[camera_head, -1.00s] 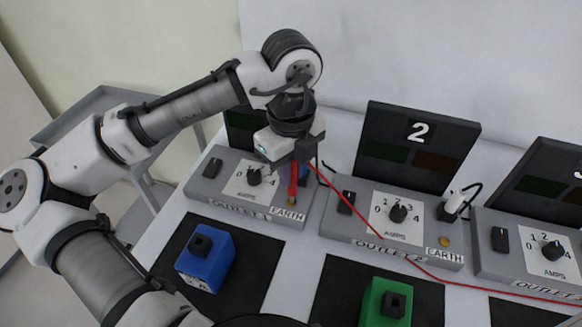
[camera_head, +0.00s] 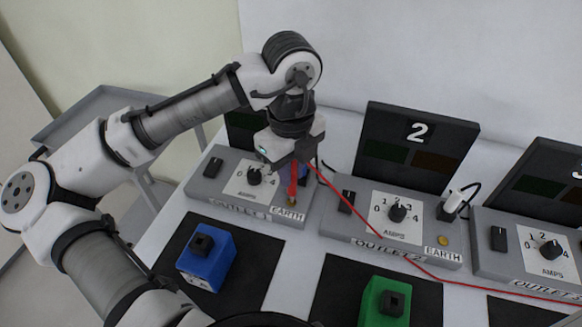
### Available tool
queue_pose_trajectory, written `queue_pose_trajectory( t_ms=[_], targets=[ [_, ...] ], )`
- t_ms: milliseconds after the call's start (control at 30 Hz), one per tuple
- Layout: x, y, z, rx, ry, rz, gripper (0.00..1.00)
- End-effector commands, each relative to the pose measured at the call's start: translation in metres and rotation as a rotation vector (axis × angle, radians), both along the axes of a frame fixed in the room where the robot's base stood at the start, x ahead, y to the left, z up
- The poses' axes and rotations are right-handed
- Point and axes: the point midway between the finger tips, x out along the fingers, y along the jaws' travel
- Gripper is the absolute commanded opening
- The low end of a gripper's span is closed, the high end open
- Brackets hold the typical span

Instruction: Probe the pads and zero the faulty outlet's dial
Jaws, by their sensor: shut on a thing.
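My gripper (camera_head: 297,160) is shut on a red probe (camera_head: 293,184), held upright over the right side of the outlet 1 box (camera_head: 235,207). The probe's tip is at the brass pad (camera_head: 291,203) above the EARTH label; I cannot tell whether they touch. Outlet 2's dial (camera_head: 397,213) and bare brass earth pad (camera_head: 443,240) are in plain view. Outlet 3's dial (camera_head: 549,250) is at the right edge. Panel 2 (camera_head: 417,145) has dim green and orange fields. My arm mostly hides outlet 1's panel (camera_head: 243,130).
A red cable (camera_head: 345,197) runs from the probe across outlet 2 to the right edge. A blue block (camera_head: 207,258) and a green block (camera_head: 385,303) stand on black mats in front. A white plug (camera_head: 455,201) sits on outlet 2. Black switches (camera_head: 345,201) stand beside the dials.

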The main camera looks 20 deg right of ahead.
Motion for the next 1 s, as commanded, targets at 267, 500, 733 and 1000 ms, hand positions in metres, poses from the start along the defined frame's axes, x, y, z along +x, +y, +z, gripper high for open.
queue_pose_trajectory(
  t_ms=[267,500,733,1000],
  targets=[
    [-0.001,0.000,0.001,0.001,0.004,-0.002,0.00],
    [-0.001,0.000,0.020,0.000,0.003,-0.001,0.00],
    [0.000,0.000,0.039,0.000,0.002,-0.001,0.00],
    [0.000,0.000,0.060,-0.001,0.002,-0.001,0.00]
  ],
)
